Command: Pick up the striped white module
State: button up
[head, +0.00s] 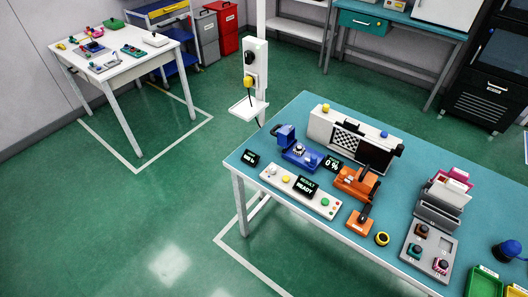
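I cannot make out stripes on any white module at this size. A grey rack (437,213) on the right part of the teal table (290,125) holds upright pieces, among them a white one (450,190) and a pink one (460,174). In front of it, a grey tray (407,257) carries several small dark pieces with coloured tops. On the white table (120,62) at the upper left lies a small white block (155,39). My gripper is not in view.
The teal table also bears a blue device (299,154), an orange device (357,185), a white panel (300,190) reading READY, a checkered unit (345,140) and green (484,283) and yellow bins. A white post (255,65) stands behind. Green floor between the tables is clear.

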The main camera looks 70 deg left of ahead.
aim_at(299, 150)
jog(key=u, duration=2.15)
jog(key=i+j, duration=0.3)
jog(key=i, duration=0.2)
jog(key=i+j, duration=0.35)
jog(key=i, duration=0.2)
jog(key=i+j, duration=0.3)
jog(key=i, duration=0.2)
jog(key=i+j, duration=0.35)
jog(key=i, duration=0.2)
jog(key=l+z, duration=0.05)
